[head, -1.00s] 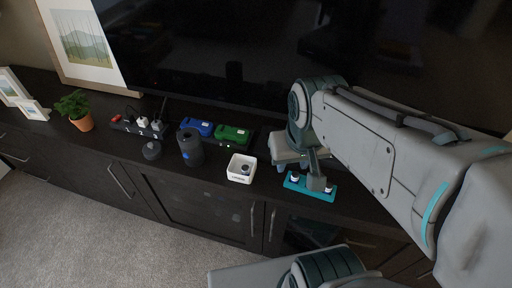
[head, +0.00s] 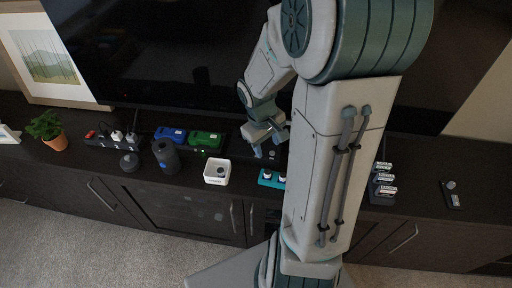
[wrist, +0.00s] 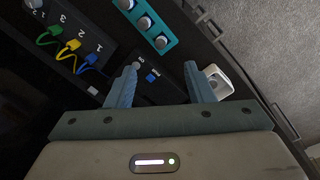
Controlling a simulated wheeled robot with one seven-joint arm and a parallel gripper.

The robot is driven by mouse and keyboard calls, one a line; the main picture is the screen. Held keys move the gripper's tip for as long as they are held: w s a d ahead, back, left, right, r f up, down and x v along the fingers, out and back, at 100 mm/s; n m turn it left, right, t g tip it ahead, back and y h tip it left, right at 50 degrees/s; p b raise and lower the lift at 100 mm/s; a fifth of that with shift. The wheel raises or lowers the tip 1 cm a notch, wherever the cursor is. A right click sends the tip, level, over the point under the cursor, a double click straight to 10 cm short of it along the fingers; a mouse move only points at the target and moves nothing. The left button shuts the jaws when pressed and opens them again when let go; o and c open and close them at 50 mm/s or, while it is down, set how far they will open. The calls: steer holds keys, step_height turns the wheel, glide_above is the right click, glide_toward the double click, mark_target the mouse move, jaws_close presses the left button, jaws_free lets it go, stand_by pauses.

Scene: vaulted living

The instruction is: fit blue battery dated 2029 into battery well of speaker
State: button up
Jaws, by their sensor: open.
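No speaker can be named for certain. The dark cylinder (head: 166,156) on the cabinet may be it, and no battery well shows on it. Several small blocks with white labels stand in a dark rack (head: 383,188) at the right; their dates are too small to read, and I cannot tell if one is the blue battery. A boxy blue thing (head: 170,134) lies behind the cylinder, with no readable date. My gripper (head: 269,144) is open and empty, behind the teal board. In the wrist view the fingers (wrist: 162,68) are apart above a dark box with a blue button (wrist: 152,76).
A green boxy thing (head: 206,139), a white square tray (head: 217,172), the teal board (head: 265,179) and a power strip (head: 105,142) share the cabinet. A potted plant (head: 47,127) stands left. The television (head: 180,60) rises behind. A panel with coloured cables (wrist: 70,42) shows in the wrist view.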

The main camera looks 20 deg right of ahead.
step_height(320, 180, down, 4)
steer(key=w+d+n+y+p, duration=0.1)
steer(key=w+d+p, duration=0.1)
steer(key=d, duration=0.1)
steer(key=b, duration=0.1)
glide_above(268, 171)
steer(key=shift+y, duration=0.4)
steer(key=f, duration=0.9)
steer(key=shift+s+d, duration=0.2)
steer(key=shift+s, duration=0.2)
steer(key=shift+w+a+f+b, duration=0.1)
steer(key=shift+f+b, duration=0.05)
steer(key=shift+f, duration=0.8)
steer(key=shift+w+a+f+b, duration=0.1)
steer(key=shift+w+f, duration=0.05)
steer(key=shift+f, duration=0.8)
steer(key=shift+w+a+f+b, duration=0.1)
steer(key=shift+f+b, duration=0.05)
steer(key=shift+f, duration=0.8)
jaws_close()
